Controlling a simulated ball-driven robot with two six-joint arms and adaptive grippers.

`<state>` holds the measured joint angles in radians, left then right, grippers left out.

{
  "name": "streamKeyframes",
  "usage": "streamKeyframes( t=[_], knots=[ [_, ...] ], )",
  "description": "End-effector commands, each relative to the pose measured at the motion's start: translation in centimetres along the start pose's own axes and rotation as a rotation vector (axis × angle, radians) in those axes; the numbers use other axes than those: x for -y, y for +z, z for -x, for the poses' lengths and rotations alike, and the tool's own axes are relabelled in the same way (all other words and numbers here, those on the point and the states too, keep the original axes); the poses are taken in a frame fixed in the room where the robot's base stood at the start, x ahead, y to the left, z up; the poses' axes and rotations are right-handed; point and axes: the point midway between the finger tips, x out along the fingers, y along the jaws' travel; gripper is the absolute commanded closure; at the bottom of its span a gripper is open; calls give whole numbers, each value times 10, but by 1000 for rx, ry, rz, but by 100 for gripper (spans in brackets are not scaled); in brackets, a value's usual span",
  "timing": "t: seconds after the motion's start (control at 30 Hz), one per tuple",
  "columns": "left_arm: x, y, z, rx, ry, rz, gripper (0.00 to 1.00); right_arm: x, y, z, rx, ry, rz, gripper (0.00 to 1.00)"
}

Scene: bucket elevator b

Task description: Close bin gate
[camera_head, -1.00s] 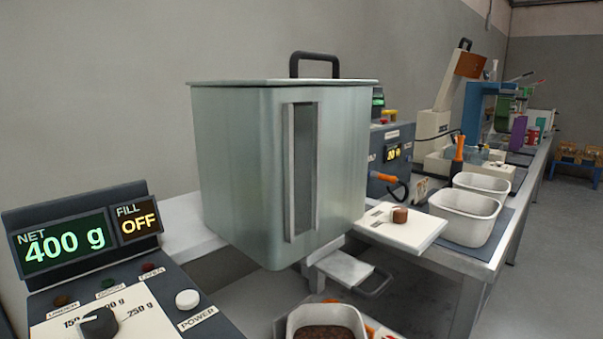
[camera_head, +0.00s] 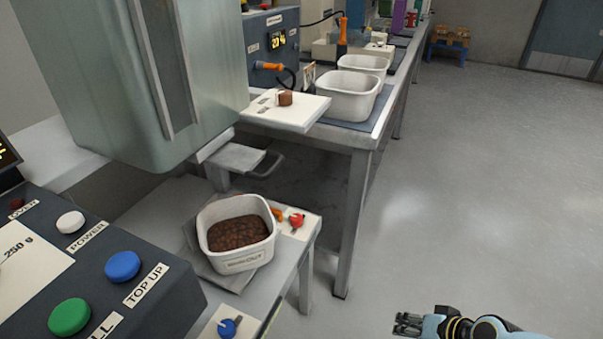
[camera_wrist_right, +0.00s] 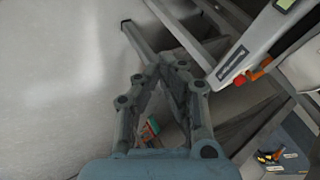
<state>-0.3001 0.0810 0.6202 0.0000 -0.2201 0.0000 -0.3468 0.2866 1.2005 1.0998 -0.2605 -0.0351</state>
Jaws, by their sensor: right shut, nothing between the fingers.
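The steel bin (camera_head: 110,90) hangs at the left of the head view, with its top cut off by the frame. Below its lower right edge a flat grey gate plate (camera_head: 234,156) with a dark loop handle (camera_head: 268,164) sticks out toward the right. The inner end of the plate is hidden by the bin. My right gripper (camera_head: 398,324) is at the bottom of the head view, over the floor, well to the right of the gate and apart from everything. It is shut and empty, and its fingers also show in the wrist view (camera_wrist_right: 168,72). My left gripper is not in view.
A white tub (camera_head: 236,262) of brown pieces stands below the bin on a small table. A control box with blue and green buttons (camera_head: 122,266) is at lower left. A bench with white tubs (camera_head: 347,98) stands behind. The floor at right is clear.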

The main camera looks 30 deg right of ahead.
Motion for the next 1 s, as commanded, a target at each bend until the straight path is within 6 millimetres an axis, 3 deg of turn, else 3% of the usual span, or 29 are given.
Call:
streamKeyframes(
  t=[0.03, 0.1, 0.2, 0.3, 0.43, 0.53, 0.7, 1.0],
  knots=[
    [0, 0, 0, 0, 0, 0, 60, 29, -39, 12, -43, -91, -62, 100],
    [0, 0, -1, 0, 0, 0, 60, 78, -86, 35, -75, -237, -165, 100],
    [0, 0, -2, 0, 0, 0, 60, 152, -134, 82, -61, -453, -285, 100],
    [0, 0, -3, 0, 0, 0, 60, 220, -157, 135, 14, -638, -368, 100],
    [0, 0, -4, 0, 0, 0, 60, 282, -158, 195, 146, -784, -409, 100],
    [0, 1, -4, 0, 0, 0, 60, 291, -153, 210, 189, -791, -372, 100],
    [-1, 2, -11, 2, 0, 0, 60, 285, -149, 205, 197, -769, -354, 100],
    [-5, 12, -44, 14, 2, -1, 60, 299, -148, 185, 190, -770, -353, 100]
  ],
)
